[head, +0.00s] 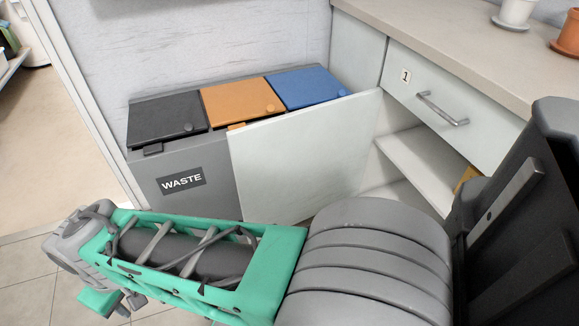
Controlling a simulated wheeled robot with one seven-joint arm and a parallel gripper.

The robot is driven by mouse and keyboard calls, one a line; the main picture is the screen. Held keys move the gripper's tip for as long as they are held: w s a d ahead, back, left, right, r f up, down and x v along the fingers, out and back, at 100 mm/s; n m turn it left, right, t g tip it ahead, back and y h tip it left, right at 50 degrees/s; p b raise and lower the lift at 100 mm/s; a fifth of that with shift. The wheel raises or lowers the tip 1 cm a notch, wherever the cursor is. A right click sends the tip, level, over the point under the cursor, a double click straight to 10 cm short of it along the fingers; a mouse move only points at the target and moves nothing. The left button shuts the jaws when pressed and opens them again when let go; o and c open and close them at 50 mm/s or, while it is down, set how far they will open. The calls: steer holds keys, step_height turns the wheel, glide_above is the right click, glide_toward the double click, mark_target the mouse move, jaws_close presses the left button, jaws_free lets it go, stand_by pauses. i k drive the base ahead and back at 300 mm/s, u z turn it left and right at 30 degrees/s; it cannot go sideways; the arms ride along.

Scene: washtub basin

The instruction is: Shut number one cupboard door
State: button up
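The number one cupboard is a white unit whose drawer front (440,100) carries a small label "1" (405,76) and a metal bar handle. Below the drawer, the cupboard door (300,155) stands wide open, swung out to the left in front of the waste bin. Its hinge side is at the right, by the cupboard opening. White shelves (425,165) show inside. My green and grey arm stretches leftward across the front and hides the door's lower edge.
A grey waste bin (190,184) with black, orange and blue lids stands behind the door. A countertop (450,40) with a white pot (514,12) and a terracotta pot (569,38) is above the drawer. Tiled floor (28,292) is open at lower left.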

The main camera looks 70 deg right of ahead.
mark_target(288, 168)
steer(key=u, duration=0.05)
steer(key=i, duration=3.05)
steer(key=z, duration=4.4)
steer(key=i, duration=0.55)
steer(key=u, duration=0.1)
